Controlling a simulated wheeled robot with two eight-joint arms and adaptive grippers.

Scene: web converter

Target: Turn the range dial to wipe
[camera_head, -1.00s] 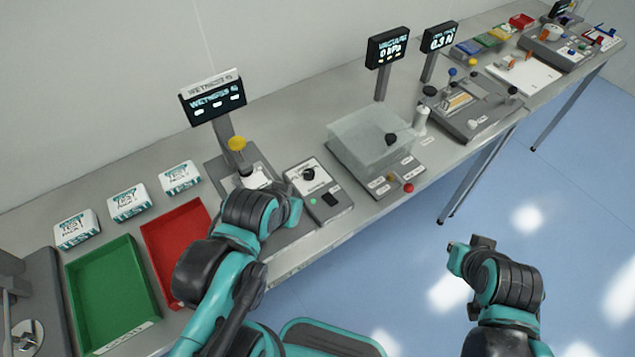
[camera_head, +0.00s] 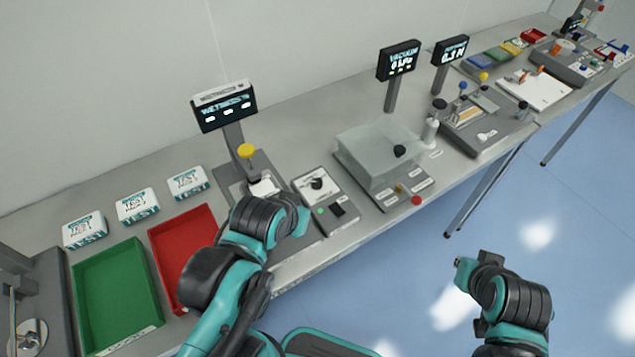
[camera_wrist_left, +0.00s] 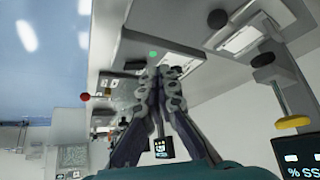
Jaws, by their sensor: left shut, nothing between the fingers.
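The meter box (camera_head: 338,212) stands near the front edge of the bench, with a dark round dial (camera_head: 317,184) on its white face and a green light beside it. The dial's markings are too small to read. My left gripper shows in the left wrist view (camera_wrist_left: 160,74), with its two fingers together and nothing between them. The green light (camera_wrist_left: 153,54) shows just above the fingertips there; I cannot make out the dial in that view. In the head view my left wrist is just left of the box and hides the fingers. My right arm's end (camera_head: 472,262) hangs over the floor; its fingers are unclear.
Left of the box is a stand with a yellow knob (camera_head: 246,151) and a display (camera_head: 224,107). Right of it is a clear-covered chamber (camera_head: 372,150). Red (camera_head: 160,262) and green (camera_head: 84,292) trays lie at left. The floor in front is free.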

